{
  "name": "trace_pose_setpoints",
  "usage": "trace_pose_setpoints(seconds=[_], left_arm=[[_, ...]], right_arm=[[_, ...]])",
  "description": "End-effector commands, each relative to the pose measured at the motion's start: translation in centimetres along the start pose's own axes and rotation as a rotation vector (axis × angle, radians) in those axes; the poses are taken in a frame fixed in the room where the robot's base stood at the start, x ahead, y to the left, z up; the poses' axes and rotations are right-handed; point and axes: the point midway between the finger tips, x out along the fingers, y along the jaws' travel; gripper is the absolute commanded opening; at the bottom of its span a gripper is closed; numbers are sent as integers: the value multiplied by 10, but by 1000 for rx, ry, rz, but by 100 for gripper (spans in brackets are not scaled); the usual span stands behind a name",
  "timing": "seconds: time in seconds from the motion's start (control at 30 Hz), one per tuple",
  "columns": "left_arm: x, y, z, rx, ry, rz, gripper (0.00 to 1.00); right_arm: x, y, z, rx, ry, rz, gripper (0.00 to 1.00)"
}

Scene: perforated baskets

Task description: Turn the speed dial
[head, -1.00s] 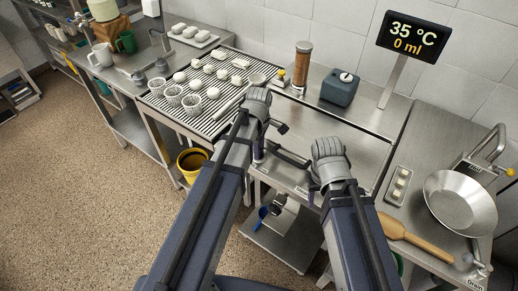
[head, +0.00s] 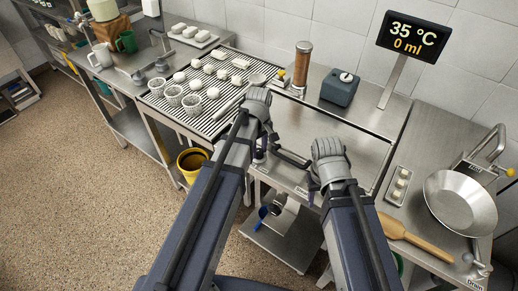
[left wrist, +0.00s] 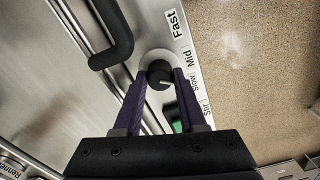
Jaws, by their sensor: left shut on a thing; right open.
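The speed dial (left wrist: 160,74) is a round black knob on a metal panel in the left wrist view. The labels Fast, Mid, Slow and Stir (left wrist: 204,107) run along the panel edge beside it. My left gripper (left wrist: 160,80) is shut on the dial, with one dark finger on each side. A pale mark on the knob's face points roughly toward the labels between Mid and Slow. In the head view the dial is hidden behind my left arm. My right gripper (head: 314,186) is open and empty near the front edge of the steel vat (head: 335,140).
A black bar handle (left wrist: 118,35) is close beside the left gripper. It also shows at the vat's front (head: 292,158). A display (head: 413,37) reads 35 °C and 0 ml. A draining rack (head: 180,112) with white pieces stands left, a steel pan (head: 460,203) right.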

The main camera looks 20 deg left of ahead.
Motion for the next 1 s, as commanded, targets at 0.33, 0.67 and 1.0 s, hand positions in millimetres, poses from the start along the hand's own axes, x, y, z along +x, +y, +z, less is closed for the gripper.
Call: trace_pose_setpoints(seconds=[0.33, 0.67, 1.0], left_arm=[[0, 0, 0, 284, 0, 0, 0], [0, 0, 0, 445, 0, 0, 0], [0, 0, 0, 497, 0, 0, 0]], right_arm=[[0, 0, 0, 0, 0, 0, 50], [0, 0, 0, 0, 0, 0, 50], [0, 0, 0, 0, 0, 0, 50]])
